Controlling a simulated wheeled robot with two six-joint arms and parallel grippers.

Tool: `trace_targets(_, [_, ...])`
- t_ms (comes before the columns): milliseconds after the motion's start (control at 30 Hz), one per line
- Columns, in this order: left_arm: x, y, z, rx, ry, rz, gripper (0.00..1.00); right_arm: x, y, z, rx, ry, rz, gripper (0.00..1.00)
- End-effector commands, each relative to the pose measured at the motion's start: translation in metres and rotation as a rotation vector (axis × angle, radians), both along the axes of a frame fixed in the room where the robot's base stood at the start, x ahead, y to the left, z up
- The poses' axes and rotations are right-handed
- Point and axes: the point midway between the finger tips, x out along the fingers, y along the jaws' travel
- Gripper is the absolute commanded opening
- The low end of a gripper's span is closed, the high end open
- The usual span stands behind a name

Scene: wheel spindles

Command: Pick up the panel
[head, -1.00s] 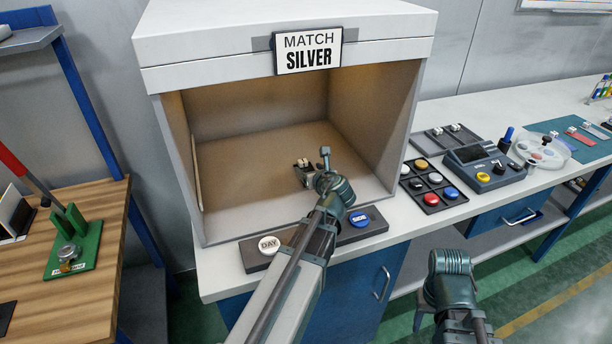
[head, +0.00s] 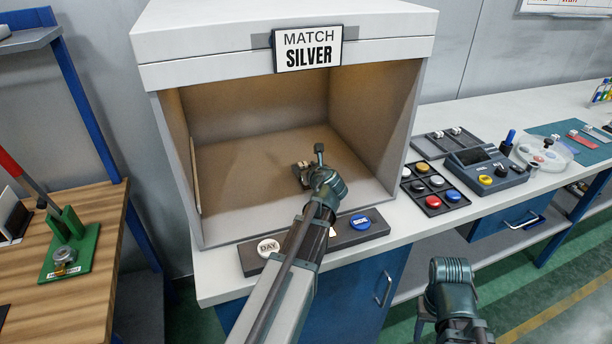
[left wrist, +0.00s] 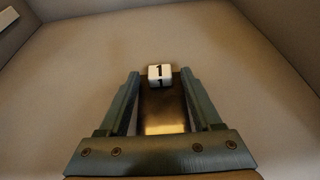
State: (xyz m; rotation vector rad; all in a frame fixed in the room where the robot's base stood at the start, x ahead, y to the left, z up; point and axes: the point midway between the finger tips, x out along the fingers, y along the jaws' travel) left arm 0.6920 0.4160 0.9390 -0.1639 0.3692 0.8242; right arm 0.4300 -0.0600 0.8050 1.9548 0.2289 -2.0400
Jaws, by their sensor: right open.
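The panel (left wrist: 163,112) is a small gold-brown plate with a white block (left wrist: 159,74) marked 1 at its far end. It lies on the floor of the light booth (head: 240,165). In the head view it is a small dark and pale shape (head: 299,169), partly hidden by my gripper. My left gripper (head: 312,163) is inside the booth over the panel. In the left wrist view its fingers (left wrist: 160,80) stand apart, one on each side of the block, with narrow gaps showing. My right gripper (head: 451,275) is low at the right, its fingertips hidden, and away from the booth.
The booth's side walls and front edge surround my left arm. A strip with DAY (head: 268,247) and SIDE (head: 361,221) buttons lies in front. A tray of coloured pucks (head: 433,204) and a console (head: 487,168) stand right. A green fixture (head: 72,262) stands on the wooden bench left.

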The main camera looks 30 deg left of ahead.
Motion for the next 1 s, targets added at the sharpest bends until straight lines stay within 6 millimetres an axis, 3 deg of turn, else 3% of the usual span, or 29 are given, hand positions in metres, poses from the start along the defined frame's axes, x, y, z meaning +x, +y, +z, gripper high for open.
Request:
trace_targets(33, [0.0, 0.0, 0.0, 0.0, 0.0, 0.0, 0.55, 0.0, 0.0, 0.0, 0.0, 0.0, 0.0, 0.5])
trace_targets(333, [0.0, 0.0, 0.0, 0.0, 0.0, 0.0, 0.01, 0.0, 0.0, 0.0, 0.0, 0.0, 0.0, 0.5])
trace_targets(767, [0.0, 0.0, 0.002, 0.0, 0.0, 0.0, 0.0, 0.0, 0.0, 0.002, 0.0, 0.0, 0.0, 0.5])
trace_targets(1000, [0.0, 0.0, 0.019, 0.0, 0.0, 0.0, 0.0, 0.0, 0.0, 0.019, 0.0, 0.0, 0.0, 0.5])
